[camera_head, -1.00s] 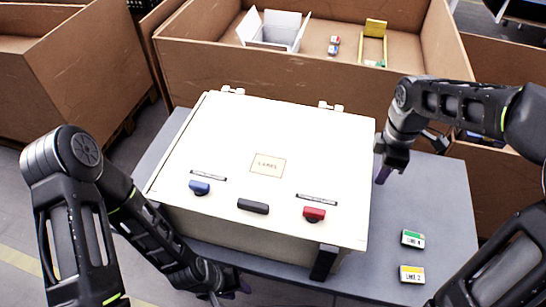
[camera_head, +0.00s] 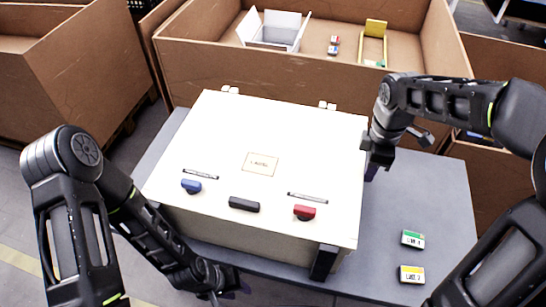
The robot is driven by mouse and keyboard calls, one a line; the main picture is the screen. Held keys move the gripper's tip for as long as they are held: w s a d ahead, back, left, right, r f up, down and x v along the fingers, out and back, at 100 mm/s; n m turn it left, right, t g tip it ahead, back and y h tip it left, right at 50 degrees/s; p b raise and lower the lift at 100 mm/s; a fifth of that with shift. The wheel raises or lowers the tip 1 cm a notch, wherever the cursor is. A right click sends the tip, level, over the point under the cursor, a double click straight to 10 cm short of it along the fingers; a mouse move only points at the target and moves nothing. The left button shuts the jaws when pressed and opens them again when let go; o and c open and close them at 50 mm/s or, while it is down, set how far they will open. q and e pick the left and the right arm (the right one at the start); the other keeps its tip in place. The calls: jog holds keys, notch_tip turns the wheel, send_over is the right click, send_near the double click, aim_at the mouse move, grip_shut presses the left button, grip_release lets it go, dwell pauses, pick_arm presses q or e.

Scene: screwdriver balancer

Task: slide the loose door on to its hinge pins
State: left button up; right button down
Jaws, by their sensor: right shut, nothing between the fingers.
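The loose door (camera_head: 225,135) is a cream panel lying flat over the top of a cream cabinet (camera_head: 235,228). It carries a label, a blue knob (camera_head: 191,187), a black handle (camera_head: 244,204) and a red knob (camera_head: 304,212). White hinge parts show at its back edge, one at the left (camera_head: 231,90) and one at the right (camera_head: 327,105); whether pins sit in them is too small to tell. My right gripper (camera_head: 371,173) is shut and empty, pointing down at the door's right edge and seemingly touching it. My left gripper (camera_head: 228,292) is low in front of the cabinet, its jaws unclear.
The grey table (camera_head: 410,195) is clear right of the cabinet, except for a green-marked block (camera_head: 413,239) and a yellow-marked block (camera_head: 412,274). A black piece (camera_head: 323,262) stands at the cabinet's front right corner. A large cardboard box (camera_head: 300,75) stands behind the table.

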jog(key=shift+a, duration=0.15)
jog(key=shift+s+d, duration=0.15)
jog(key=shift+d, duration=0.45)
notch_tip(320, 180, up, 7)
jog(key=p, duration=0.5)
jog(key=shift+p, duration=0.35)
dwell(0.3)
